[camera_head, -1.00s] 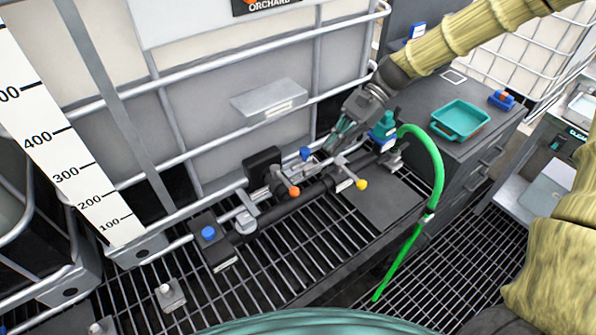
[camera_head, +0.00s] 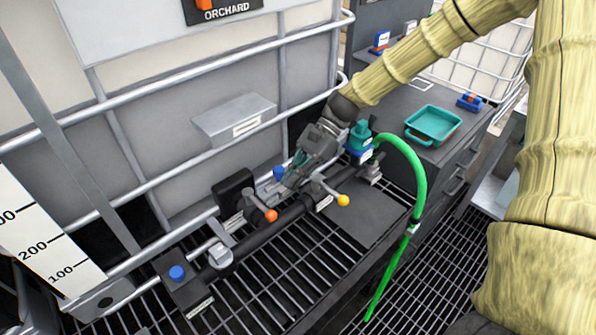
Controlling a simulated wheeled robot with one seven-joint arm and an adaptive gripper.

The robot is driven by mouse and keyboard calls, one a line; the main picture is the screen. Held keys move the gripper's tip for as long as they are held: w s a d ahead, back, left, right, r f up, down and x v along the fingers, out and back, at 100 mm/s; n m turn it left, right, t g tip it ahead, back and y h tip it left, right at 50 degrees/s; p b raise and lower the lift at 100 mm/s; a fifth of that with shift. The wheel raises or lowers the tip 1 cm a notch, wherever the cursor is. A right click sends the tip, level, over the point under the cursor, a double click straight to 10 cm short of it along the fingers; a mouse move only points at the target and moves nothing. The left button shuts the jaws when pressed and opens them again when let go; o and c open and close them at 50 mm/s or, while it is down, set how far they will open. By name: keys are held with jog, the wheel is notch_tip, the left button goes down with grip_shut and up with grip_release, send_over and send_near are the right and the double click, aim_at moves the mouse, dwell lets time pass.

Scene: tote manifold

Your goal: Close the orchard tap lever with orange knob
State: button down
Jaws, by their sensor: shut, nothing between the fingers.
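The orange knob (camera_head: 271,216) sits at the end of a short grey lever (camera_head: 257,201) on the manifold pipe, in front of a black square block (camera_head: 233,192) below the ORCHARD sign (camera_head: 226,12). My gripper (camera_head: 288,183) is shut and empty, pointing down and left. It is just right of and behind the orange-knob lever, close to a blue knob (camera_head: 279,173). The picture does not show clearly whether the fingertips touch anything. Part of the valve behind the fingers is hidden.
A lever with a yellow knob (camera_head: 343,200) stands close on the right. A green hose (camera_head: 420,185) arcs from a teal fitting (camera_head: 360,136). A blue-knobbed block (camera_head: 177,273) is at left. A metal rail (camera_head: 180,157) and grey box (camera_head: 235,118) are behind.

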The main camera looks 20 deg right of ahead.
aim_at(259, 205)
jog(key=shift+p+x, duration=0.6)
jog(key=shift+x, duration=2.45)
jog(key=shift+s+a+f, duration=0.1)
